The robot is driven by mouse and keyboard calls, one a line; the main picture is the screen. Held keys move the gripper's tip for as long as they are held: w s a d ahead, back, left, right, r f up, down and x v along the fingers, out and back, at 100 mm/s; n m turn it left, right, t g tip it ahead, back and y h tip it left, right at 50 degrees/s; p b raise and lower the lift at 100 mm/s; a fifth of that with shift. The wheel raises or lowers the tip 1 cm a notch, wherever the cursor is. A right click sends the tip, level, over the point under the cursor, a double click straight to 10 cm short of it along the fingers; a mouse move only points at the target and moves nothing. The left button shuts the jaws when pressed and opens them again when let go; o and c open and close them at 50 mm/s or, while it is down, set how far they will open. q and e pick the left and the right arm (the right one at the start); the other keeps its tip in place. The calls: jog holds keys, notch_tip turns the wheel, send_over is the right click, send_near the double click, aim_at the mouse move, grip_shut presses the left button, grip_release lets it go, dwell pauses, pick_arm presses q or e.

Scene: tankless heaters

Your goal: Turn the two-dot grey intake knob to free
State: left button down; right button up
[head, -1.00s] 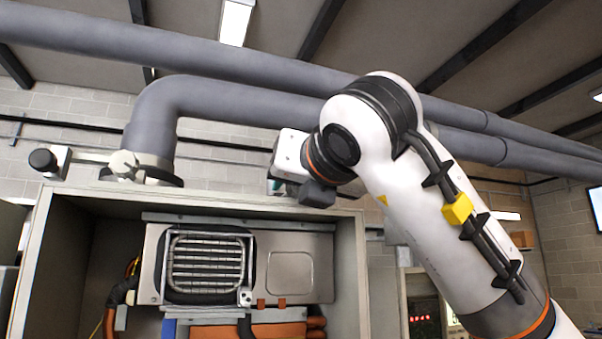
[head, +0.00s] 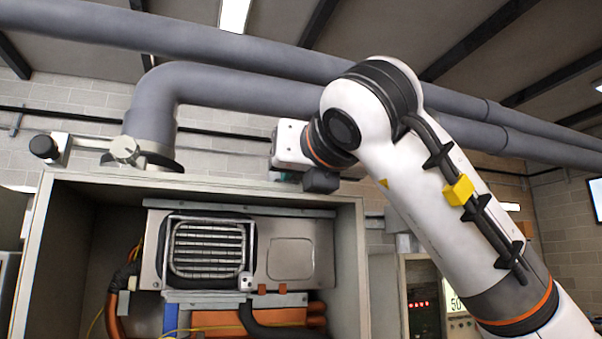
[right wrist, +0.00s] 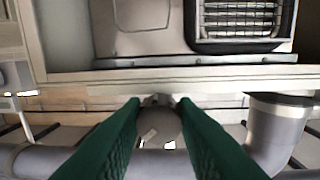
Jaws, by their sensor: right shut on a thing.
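My right gripper (right wrist: 158,103) has its two green fingers on either side of a round grey knob (right wrist: 160,126), shut on it, in the right wrist view. A small pale mark shows on the knob's face; I cannot make out any dots. In the head view, the right gripper (head: 284,177) is just above the cabinet's top edge, mostly hidden behind its own wrist, and the held knob is hidden there. My left gripper is not in view.
The open cabinet (head: 352,260) holds a metal heater unit (head: 290,259) with a grille, hoses and wires. A thick grey pipe (head: 150,112) bends down behind the cabinet top, left of my gripper. A panel with a lit display (head: 455,303) stands at the right.

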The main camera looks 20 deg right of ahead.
jog(key=shift+d+n+b, duration=0.1)
jog(key=shift+n+b, duration=0.55)
jog(key=shift+n, duration=3.85)
jog(key=o, duration=1)
jog(key=shift+s, duration=0.1)
